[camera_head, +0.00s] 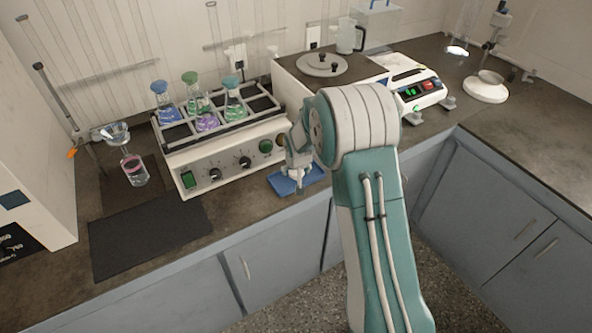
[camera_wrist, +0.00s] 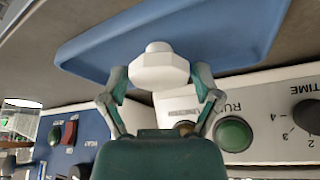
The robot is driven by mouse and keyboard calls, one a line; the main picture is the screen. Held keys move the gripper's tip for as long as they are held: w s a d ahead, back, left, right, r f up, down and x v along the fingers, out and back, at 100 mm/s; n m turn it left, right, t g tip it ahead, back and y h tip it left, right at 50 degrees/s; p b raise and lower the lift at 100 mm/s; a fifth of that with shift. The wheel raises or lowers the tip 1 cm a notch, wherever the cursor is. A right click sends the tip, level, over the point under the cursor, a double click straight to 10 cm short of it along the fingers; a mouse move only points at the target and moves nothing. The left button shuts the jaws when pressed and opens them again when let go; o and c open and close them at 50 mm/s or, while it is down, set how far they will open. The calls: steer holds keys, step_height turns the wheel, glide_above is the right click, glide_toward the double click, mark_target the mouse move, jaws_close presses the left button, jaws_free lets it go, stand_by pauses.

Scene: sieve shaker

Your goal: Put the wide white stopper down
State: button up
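The wide white stopper (camera_wrist: 158,68) shows in the wrist view, with a faceted body and a small round knob. My gripper (camera_wrist: 160,78) has one finger on each side of it, and the fingers appear to be against its sides. The blue tray (camera_wrist: 235,35) lies behind the stopper in that view. In the head view my gripper (camera_head: 297,172) is low over the blue tray (camera_head: 312,176) on the counter, in front of the shaker's right end. My arm and gripper partly hide the tray there. I cannot tell whether the stopper touches the tray.
The shaker (camera_head: 215,165) with several colour-stoppered flasks stands left of the gripper. A hot-plate-like unit with a round lid (camera_head: 322,65) and a white device with a green display (camera_head: 412,88) stand behind. A dark mat (camera_head: 150,238) lies bare at the left front.

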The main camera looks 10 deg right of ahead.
stand_by(0.4)
steer(key=s+d+f+v, duration=0.1)
steer(key=s+v, duration=0.2)
steer(key=v, duration=2)
steer(key=s+r, duration=0.3)
steer(key=s, duration=0.9)
steer(key=s+r+n+t, duration=0.1)
steer(key=s+r, duration=0.3)
steer(key=s, duration=0.9)
steer(key=shift+a, duration=0.2)
